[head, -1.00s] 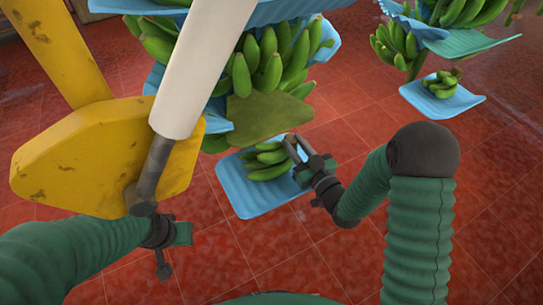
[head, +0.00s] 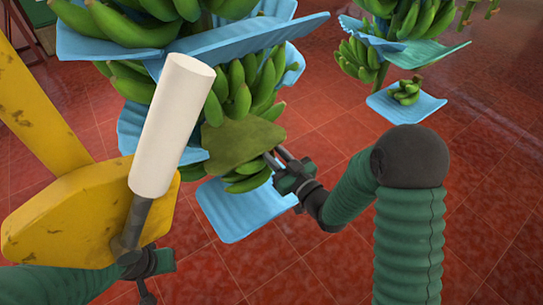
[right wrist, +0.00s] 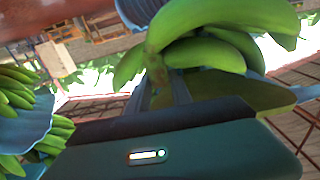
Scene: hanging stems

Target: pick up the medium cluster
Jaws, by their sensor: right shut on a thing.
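A green banana cluster (head: 248,179) hangs above the lower blue pad (head: 237,221), partly hidden behind an olive-green flap. My right gripper (head: 276,160) is shut on its right end and holds it just below the hanging bunch. In the right wrist view the cluster (right wrist: 205,50) fills the upper middle, beyond the gripper's dark body. My left gripper (head: 160,268) is at the lower left, by a dark rod below a white cylinder. Whether its jaws are open or shut is unclear.
A large hanging stem (head: 235,90) with blue sheets is close above the held cluster. Another stem (head: 395,25) hangs at upper right, with a smaller cluster (head: 405,92) on a blue pad (head: 425,106) below. A yellow part (head: 90,215) blocks the left. Red tiled floor shows at right.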

